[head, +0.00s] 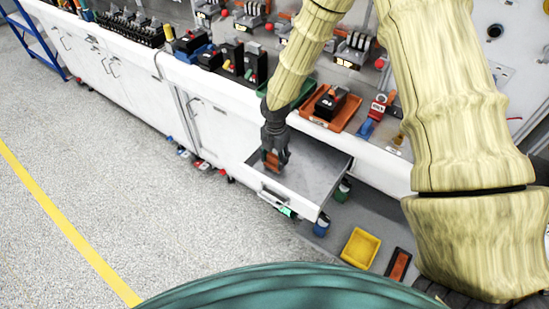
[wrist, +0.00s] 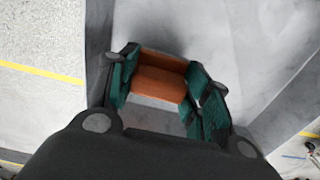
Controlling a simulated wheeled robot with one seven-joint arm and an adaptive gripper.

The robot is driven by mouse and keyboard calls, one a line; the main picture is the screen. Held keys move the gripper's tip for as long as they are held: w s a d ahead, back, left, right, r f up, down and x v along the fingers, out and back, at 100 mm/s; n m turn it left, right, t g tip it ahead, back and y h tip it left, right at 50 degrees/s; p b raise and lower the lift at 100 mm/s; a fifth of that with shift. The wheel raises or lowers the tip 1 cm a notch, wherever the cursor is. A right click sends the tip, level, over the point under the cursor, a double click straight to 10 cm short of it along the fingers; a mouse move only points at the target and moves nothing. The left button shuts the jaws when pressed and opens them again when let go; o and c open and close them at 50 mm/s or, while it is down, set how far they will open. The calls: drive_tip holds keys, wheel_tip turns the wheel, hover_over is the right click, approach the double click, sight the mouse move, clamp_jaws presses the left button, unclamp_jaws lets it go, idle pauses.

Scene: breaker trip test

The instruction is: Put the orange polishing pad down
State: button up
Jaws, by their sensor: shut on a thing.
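My gripper (head: 273,155) is shut on the orange polishing pad (head: 271,161). The gripper is over an open grey drawer (head: 317,162) and points down into it, near the drawer's left side. In the wrist view the pad (wrist: 160,76) sits between the two green-lined fingers, with the grey drawer floor behind it. I cannot tell whether the pad touches the drawer floor.
An orange tray (head: 350,122) with a black device stands on the white counter above the drawer. A yellow bin (head: 360,247) and a black-and-orange item (head: 398,264) lie below, right of the drawer. Open floor (head: 110,190) lies to the left.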

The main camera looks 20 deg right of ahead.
drive_tip(key=shift+s+f, duration=0.4)
drive_tip(key=shift+w+f, duration=0.35)
drive_tip(key=o, duration=1.2)
drive_tip(key=shift+r, duration=0.1)
drive_tip(key=shift+o, duration=0.2)
drive_tip(key=shift+s+r, duration=0.1)
drive_tip(key=shift+s, duration=0.05)
